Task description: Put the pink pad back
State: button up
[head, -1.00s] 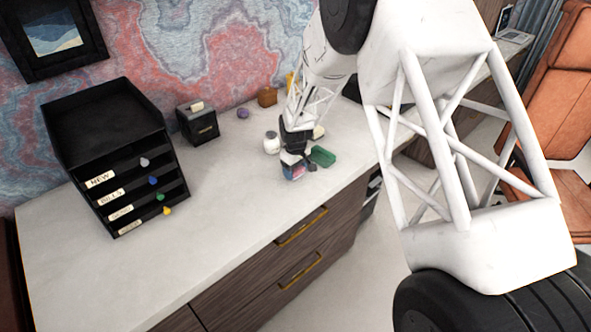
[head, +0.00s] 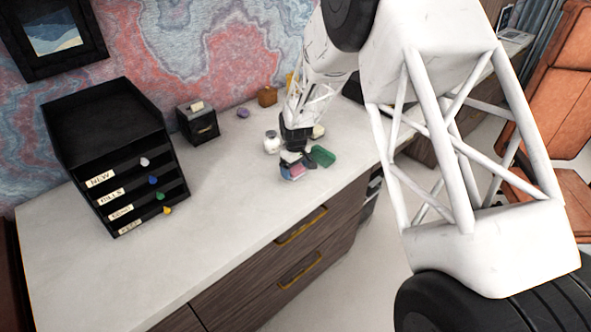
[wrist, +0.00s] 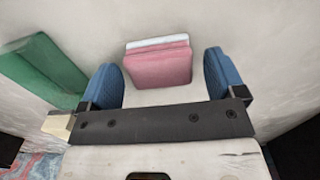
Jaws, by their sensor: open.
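The pink pad (wrist: 160,67) is a small rectangular block with a pale strip along its far edge. In the wrist view it sits between the two blue fingertips of my open gripper (wrist: 159,76), with a gap on each side. In the head view my gripper (head: 292,168) is low over the desk near its front edge. The pink pad (head: 297,174) shows there only as a small patch, partly hidden by the gripper. I cannot tell the exact height of the fingertips against the pad.
A green block (wrist: 38,72) lies close to the left finger; it also shows in the head view (head: 321,156). A white jar (head: 271,142) stands behind. A black tray rack (head: 110,150) with labelled slots is at the left. The desk between is clear.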

aim_at(297, 169)
notch_tip(297, 169, up, 11)
dwell(0.5)
jog(key=shift+r, duration=0.1)
dwell(0.7)
jog(key=s+d+r+m+t, duration=0.1)
jog(key=s+d+r+m, duration=0.1)
jog(key=s+d+r, duration=0.6)
jog(key=s+d+r+m, duration=0.2)
jog(key=s+d+r, duration=0.3)
jog(key=s+r, duration=0.55)
jog(key=s+d+r+m, duration=0.1)
jog(key=s+d, duration=0.3)
jog(key=s, duration=0.9)
jog(key=s+d+r+m+t, duration=0.1)
jog(key=s+d+m, duration=0.3)
jog(key=s, duration=1)
jog(key=shift+s+d+r+t, duration=0.25)
jog(key=shift+d+r+t, duration=0.05)
jog(key=shift+d+r, duration=0.35)
